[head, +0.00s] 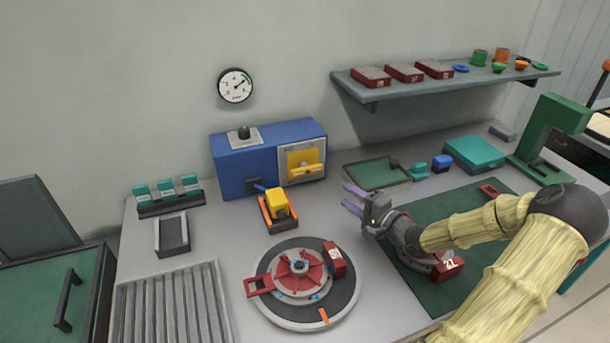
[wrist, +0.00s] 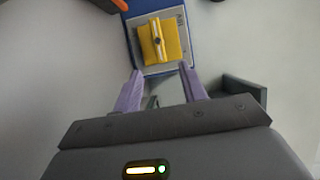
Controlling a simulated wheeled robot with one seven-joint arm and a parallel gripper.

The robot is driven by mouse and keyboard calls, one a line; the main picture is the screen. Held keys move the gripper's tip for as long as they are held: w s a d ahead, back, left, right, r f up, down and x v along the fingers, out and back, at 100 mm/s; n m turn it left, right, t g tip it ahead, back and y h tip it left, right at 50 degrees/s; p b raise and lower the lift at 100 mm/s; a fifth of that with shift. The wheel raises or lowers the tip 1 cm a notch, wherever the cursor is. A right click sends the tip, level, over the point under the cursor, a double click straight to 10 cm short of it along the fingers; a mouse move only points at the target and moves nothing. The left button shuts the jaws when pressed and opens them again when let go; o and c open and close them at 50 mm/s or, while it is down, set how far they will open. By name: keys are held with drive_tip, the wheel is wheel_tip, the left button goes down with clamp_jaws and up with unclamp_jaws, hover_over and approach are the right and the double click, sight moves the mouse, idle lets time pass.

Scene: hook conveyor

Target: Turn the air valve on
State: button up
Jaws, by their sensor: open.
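The blue box (head: 240,172) stands against the wall, with a yellow lever handle (head: 307,171) on its front panel; I take this handle for the air valve. In the head view the handle lies roughly level across a yellow plate (head: 303,157). In the wrist view the handle (wrist: 157,41) shows ahead of the fingertips, near the top middle. My gripper (head: 346,196) is open and empty, with its purple fingers pointing at the box from the right, apart from the handle. The wrist view shows the two fingers (wrist: 160,72) spread below the handle.
A round gauge (head: 236,85) hangs on the wall above the box. A yellow-and-orange device (head: 279,206) stands before the box. A turntable (head: 266,309) with red parts lies in front. A green tray (head: 376,174) sits right of the box, beneath a shelf (head: 450,82).

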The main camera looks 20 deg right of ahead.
sight(309, 172)
drive_tip(key=shift+w+f, duration=0.25)
drive_tip(key=shift+f, duration=0.15)
drive_tip(key=shift+w+r, duration=0.1)
drive_tip(key=shift+w, duration=0.05)
drive_tip(key=shift+s, duration=0.2)
drive_tip(key=shift+w, duration=0.25)
drive_tip(key=x, duration=1.6)
drive_tip(key=shift+w+a+p, duration=0.15)
drive_tip(key=shift+w+p, duration=0.2)
drive_tip(key=shift+w, duration=0.05)
clamp_jaws()
